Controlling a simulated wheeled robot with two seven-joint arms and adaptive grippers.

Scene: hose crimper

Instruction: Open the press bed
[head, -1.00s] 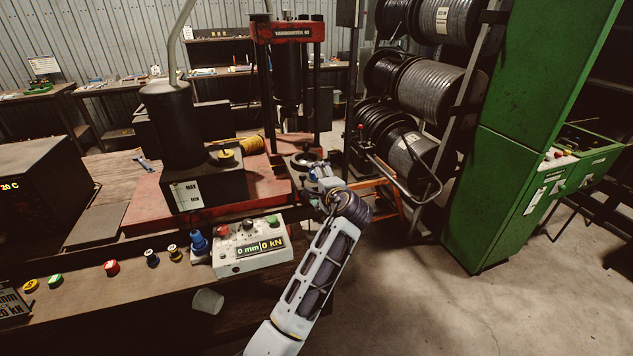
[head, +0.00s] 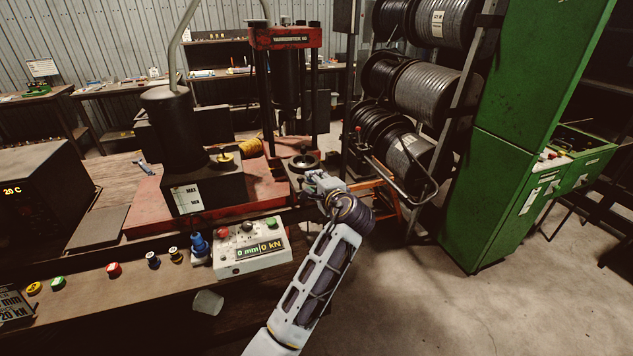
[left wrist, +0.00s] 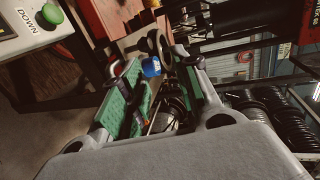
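The red-topped hydraulic press (head: 290,38) stands at the centre of the head view on a red base (head: 262,188). A dark round ring or wheel (head: 304,162) sits at the front of the press. My left gripper (head: 312,179) is just in front of this ring; contact cannot be made out. In the left wrist view its two green-padded fingers (left wrist: 156,75) are spread apart. A small blue cap (left wrist: 151,66) shows beyond or between them, and I cannot tell whether they touch it. My right gripper is not in view.
A white control box (head: 250,246) with buttons and a "0 mm | 0 kN" display stands left of my arm. Its green DOWN button also shows in the left wrist view (left wrist: 50,14). Hose reels (head: 415,90) and a green cabinet (head: 520,140) stand right. The right floor is clear.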

